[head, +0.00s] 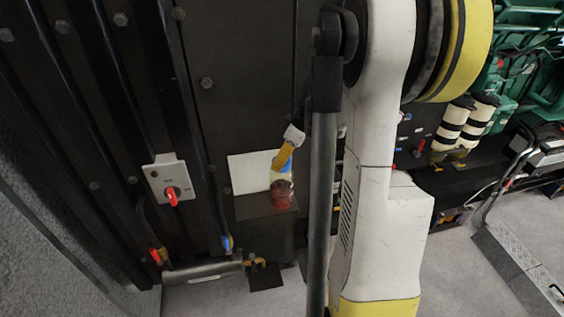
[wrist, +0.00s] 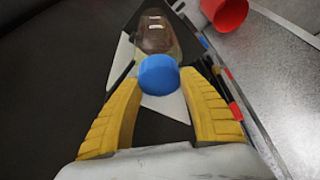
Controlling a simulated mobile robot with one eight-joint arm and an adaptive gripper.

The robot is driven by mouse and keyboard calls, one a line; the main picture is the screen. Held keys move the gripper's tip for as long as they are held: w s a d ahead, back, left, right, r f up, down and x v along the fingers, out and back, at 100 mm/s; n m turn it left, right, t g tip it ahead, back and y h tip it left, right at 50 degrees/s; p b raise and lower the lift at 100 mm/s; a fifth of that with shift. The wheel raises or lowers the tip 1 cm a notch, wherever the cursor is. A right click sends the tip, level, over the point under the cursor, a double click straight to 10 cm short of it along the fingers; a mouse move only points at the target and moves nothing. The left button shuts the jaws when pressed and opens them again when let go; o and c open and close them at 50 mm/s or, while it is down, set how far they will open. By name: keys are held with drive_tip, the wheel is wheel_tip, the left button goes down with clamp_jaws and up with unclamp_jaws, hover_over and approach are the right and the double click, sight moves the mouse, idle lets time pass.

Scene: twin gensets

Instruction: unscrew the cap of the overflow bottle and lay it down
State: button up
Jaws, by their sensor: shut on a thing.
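The overflow bottle (head: 282,191) stands upright on a small dark ledge against the dark panel, with reddish content in its lower part. Its clear body also shows in the wrist view (wrist: 158,36), beyond the cap. The blue cap (wrist: 158,76) sits between the two yellow fingers of my gripper (wrist: 160,80), which is shut on it. In the head view my gripper (head: 284,161) reaches down to the bottle's top from above, and only a little blue of the cap shows. I cannot tell whether the cap is still seated on the neck.
A white sheet (head: 247,172) is behind the bottle. The dark ledge (head: 258,207) has some bare room left of it. A white switch box with a red knob (head: 171,183) is on the left. A red cylindrical thing (wrist: 226,12) is at the wrist view's top right.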

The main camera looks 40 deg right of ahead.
drive_tip(key=shift+n, duration=0.3)
drive_tip(key=shift+w+d+f+n+y+b, duration=0.1)
drive_tip(key=shift+n+y+b, duration=0.35)
drive_tip(key=shift+n, duration=0.55)
drive_tip(key=n+g, duration=0.1)
drive_tip(key=n, duration=0.1)
drive_tip(key=shift+n+y, duration=0.3)
drive_tip(key=shift+y, duration=0.05)
drive_tip(key=o, duration=1.1)
drive_tip(key=shift+o, duration=0.2)
drive_tip(key=shift+c, duration=0.3)
